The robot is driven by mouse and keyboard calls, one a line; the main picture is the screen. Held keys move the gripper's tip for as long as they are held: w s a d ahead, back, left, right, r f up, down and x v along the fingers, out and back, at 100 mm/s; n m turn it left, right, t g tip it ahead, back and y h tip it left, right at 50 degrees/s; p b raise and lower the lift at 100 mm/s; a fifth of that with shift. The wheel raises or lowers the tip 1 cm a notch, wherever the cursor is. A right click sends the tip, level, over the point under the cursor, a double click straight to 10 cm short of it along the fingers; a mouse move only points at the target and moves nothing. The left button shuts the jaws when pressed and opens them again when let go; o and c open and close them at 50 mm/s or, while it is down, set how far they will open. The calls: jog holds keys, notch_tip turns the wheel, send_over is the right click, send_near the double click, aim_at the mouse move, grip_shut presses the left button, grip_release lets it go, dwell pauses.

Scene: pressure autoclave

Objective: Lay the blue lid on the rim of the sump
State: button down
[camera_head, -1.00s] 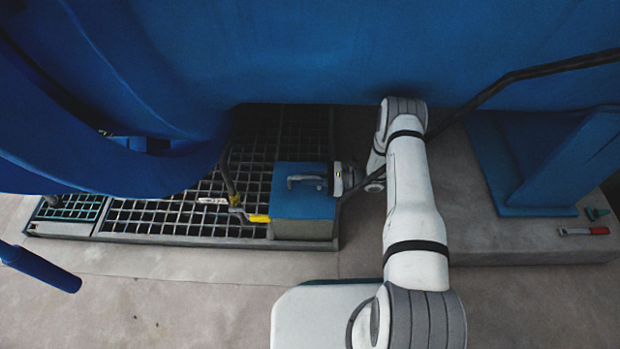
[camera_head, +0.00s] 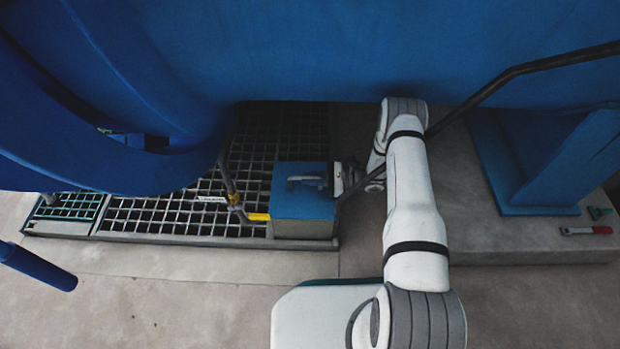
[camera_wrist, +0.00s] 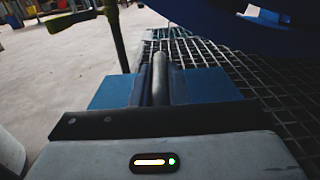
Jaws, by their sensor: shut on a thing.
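The blue lid (camera_head: 303,205) is over the grey sump (camera_head: 303,230) at the right end of the floor grating. It looks about level and lined up with the box, and no clear gap shows at its front edge. I cannot tell whether it touches the rim all round. My gripper (camera_head: 322,181) comes in from the right and is shut on the lid's bar handle. In the wrist view the handle (camera_wrist: 160,72) runs between the jaws, with the blue lid (camera_wrist: 108,92) showing on both sides. The rim itself is hidden under the lid.
A valve lever with a yellow grip (camera_head: 257,217) lies close to the lid's left side. The grating (camera_head: 180,215) extends left. A large blue vessel (camera_head: 350,50) overhangs behind. A concrete plinth (camera_head: 500,235) with a red-handled tool (camera_head: 600,230) stands at the right.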

jog(key=shift+f+b, duration=0.75)
jog(key=shift+f, duration=0.05)
jog(key=c, duration=1.3)
grip_release()
jog(key=shift+f, duration=0.15)
jog(key=d+p, duration=0.2)
jog(key=d, duration=0.4)
jog(key=shift+s+d, duration=0.15)
jog(key=shift+d, duration=0.75)
jog(key=shift+s, duration=0.1)
